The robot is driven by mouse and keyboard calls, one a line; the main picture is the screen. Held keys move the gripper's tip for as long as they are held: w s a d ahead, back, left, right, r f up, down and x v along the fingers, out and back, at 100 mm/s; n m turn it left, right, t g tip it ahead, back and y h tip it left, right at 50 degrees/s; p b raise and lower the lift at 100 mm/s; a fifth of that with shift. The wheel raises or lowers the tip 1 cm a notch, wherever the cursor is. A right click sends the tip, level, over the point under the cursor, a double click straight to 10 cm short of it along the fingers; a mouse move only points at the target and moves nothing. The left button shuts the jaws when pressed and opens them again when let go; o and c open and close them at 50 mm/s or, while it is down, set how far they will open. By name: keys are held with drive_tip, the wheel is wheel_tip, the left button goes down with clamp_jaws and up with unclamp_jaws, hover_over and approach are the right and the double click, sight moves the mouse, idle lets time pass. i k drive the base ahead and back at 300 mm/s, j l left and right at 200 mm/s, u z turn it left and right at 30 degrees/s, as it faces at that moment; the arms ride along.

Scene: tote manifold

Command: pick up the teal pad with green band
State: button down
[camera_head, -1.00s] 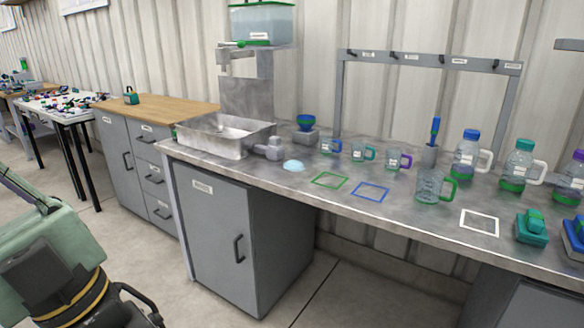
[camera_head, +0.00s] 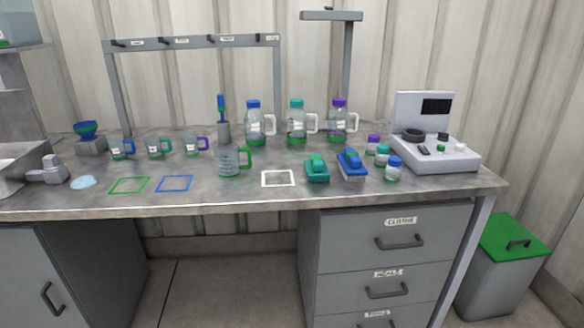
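A teal pad with a green band (camera_head: 317,169) sits on the metal counter (camera_head: 230,196), just right of the white square outline. A similar blue pad (camera_head: 352,165) stands right beside it. My gripper is not in view now, so whether it is open or shut is hidden.
A clear measuring jug with a green handle (camera_head: 229,161) stands left of the white outline (camera_head: 278,178). Bottles with handles (camera_head: 297,124) stand behind the pads. Small capped jars (camera_head: 394,170) and a white device (camera_head: 436,150) are to the right. The counter's front strip is clear.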

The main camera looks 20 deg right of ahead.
sight(316, 170)
drive_tip(key=i+j, duration=0.2)
drive_tip(key=i, duration=0.3)
drive_tip(key=i+j+z, duration=0.1)
drive_tip(key=i+j, duration=0.15)
drive_tip(key=i, duration=0.25)
